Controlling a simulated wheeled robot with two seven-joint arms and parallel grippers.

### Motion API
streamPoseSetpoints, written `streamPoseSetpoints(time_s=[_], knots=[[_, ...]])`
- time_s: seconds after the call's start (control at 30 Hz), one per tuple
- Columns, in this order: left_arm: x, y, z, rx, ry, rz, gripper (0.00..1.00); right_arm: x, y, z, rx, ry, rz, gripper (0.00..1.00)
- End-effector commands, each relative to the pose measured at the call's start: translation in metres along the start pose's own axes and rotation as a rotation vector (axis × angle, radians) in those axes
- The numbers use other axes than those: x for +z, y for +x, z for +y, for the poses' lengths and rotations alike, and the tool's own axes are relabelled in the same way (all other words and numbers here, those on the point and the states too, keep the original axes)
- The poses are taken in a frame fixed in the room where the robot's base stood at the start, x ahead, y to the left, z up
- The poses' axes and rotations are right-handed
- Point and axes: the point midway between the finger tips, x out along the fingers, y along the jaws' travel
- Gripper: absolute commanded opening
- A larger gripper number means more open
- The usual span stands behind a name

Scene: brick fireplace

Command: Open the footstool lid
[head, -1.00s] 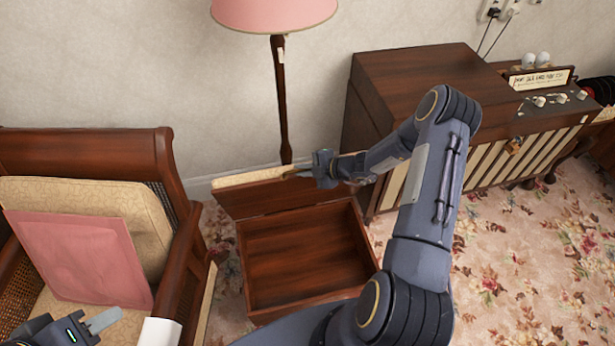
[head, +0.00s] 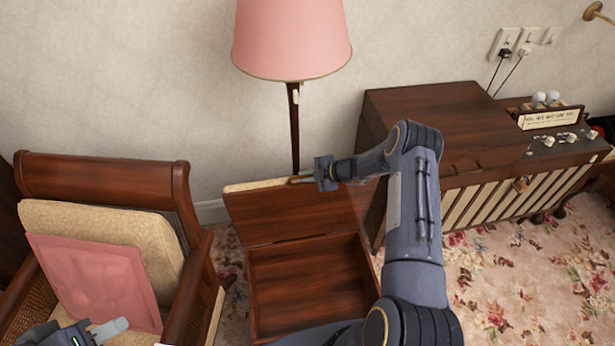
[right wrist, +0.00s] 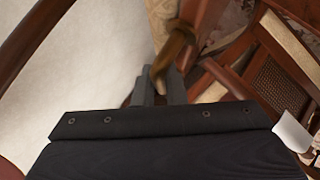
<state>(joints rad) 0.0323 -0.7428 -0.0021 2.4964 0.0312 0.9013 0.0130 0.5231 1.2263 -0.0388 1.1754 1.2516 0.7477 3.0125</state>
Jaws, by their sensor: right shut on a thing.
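The footstool (head: 254,293) is a dark wooden box on the carpet, its empty inside showing. Its lid (head: 285,217) is raised at the back, wooden underside toward me, with a beige padded edge along the top. My right gripper (head: 303,179) is shut on the lid's top edge, near the middle to right of it. In the right wrist view its fingers (right wrist: 158,88) meet a brown wooden edge; much of the lid is hidden there. My left gripper (head: 112,329) is low at the left, in front of the armchair and away from the footstool; its jaw opening is unclear.
A wooden armchair (head: 105,178) with a pink cushion (head: 95,282) stands left of the footstool. A floor lamp (head: 292,40) stands behind the lid, close to it. A dark wooden cabinet (head: 430,110) is at the right. Floral carpet (head: 500,265) is free in front of it.

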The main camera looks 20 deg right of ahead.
Motion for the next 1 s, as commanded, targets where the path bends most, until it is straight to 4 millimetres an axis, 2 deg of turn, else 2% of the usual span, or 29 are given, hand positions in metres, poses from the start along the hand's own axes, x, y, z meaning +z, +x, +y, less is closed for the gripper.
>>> streamPoseSetpoints(time_s=[0.13, 0.17, 0.33, 0.73, 0.87, 1.0], knots=[[0.000, 0.000, 0.000, 0.000, 0.000, 0.000, 0.36, 0.001, 0.000, 0.000, 0.002, 0.000, -0.003, 0.00], [0.000, 0.000, 0.000, 0.000, 0.000, 0.000, 0.36, 0.001, 0.000, 0.000, 0.001, 0.000, -0.003, 0.12], [0.000, 0.000, 0.000, 0.000, 0.000, 0.000, 0.36, 0.001, 0.000, 0.000, 0.001, -0.001, -0.002, 0.33], [0.001, 0.001, -0.001, 0.000, 0.000, 0.000, 0.36, 0.001, -0.003, -0.003, -0.004, 0.002, -0.002, 0.33], [0.002, 0.004, -0.002, 0.000, 0.000, 0.000, 0.36, 0.003, -0.020, -0.002, 0.000, 0.002, -0.004, 0.33], [0.004, 0.008, -0.004, 0.000, 0.000, 0.000, 0.36, 0.002, -0.046, 0.000, 0.002, 0.000, -0.005, 0.33]])
